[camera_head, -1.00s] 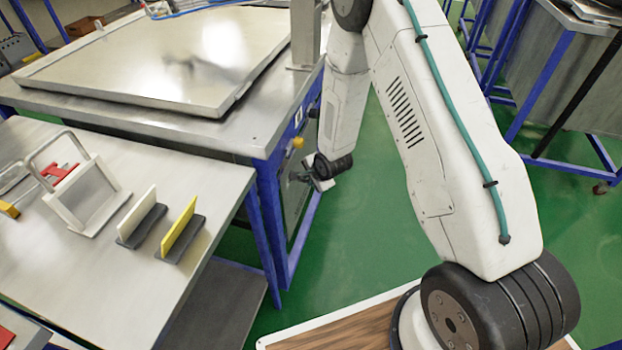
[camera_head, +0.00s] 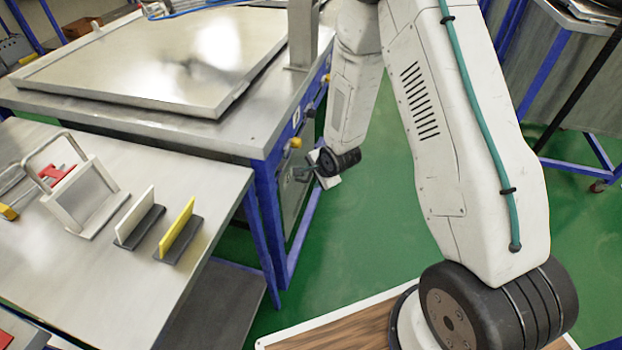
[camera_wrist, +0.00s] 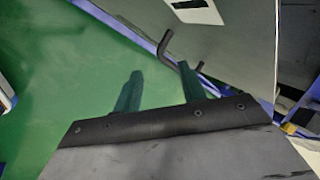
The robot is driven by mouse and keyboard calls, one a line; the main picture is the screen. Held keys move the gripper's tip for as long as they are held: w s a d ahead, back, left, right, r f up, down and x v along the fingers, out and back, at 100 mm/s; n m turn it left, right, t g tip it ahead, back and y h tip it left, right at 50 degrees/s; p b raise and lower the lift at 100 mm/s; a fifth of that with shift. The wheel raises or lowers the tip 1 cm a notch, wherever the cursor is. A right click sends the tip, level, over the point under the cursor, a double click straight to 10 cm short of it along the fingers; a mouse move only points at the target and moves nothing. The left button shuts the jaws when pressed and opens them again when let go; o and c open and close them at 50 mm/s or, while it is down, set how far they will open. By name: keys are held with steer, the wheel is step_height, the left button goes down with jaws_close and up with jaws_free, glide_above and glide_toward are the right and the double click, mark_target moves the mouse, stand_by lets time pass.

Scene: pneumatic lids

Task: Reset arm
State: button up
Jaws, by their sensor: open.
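My gripper (camera_wrist: 159,90) shows in the wrist view as two dark green fingers, apart with nothing between them. The green floor (camera_wrist: 60,60) shows behind and to the left of the fingers. A grey panel (camera_wrist: 235,45) lies beyond them to the right, with a bent black handle (camera_wrist: 170,44) close to the right finger; I cannot tell whether they touch. In the head view my arm hangs down beside the blue-framed bench (camera_head: 265,190), and the fingers are too small to make out clearly there.
A metal lid (camera_head: 150,60) lies flat on the bench. A nearer table (camera_head: 60,260) at left holds a white-framed holder (camera_head: 85,195), a white plate (camera_head: 136,215) and a yellow plate (camera_head: 178,228). Green floor (camera_head: 400,220) is clear right of the bench; another blue-framed unit (camera_head: 570,90) stands far right.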

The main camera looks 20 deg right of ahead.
steer(key=s+d+r+n+g+h, duration=0.25)
steer(key=s+n+g, duration=0.3)
steer(key=s, duration=0.45)
steer(key=s+r+n, duration=0.3)
steer(key=s+r, duration=0.5)
steer(key=r, duration=0.4)
steer(key=s+r+n, duration=0.3)
steer(key=s+r, duration=0.5)
steer(key=r, duration=0.4)
steer(key=s+r+n+y, duration=0.1)
steer(key=s+r+n, duration=0.2)
steer(key=s+r, duration=0.5)
step_height(320, 180, up, 4)
steer(key=shift+s+r, duration=0.1)
steer(key=shift+s, duration=0.3)
steer(key=shift+n+t, duration=0.25)
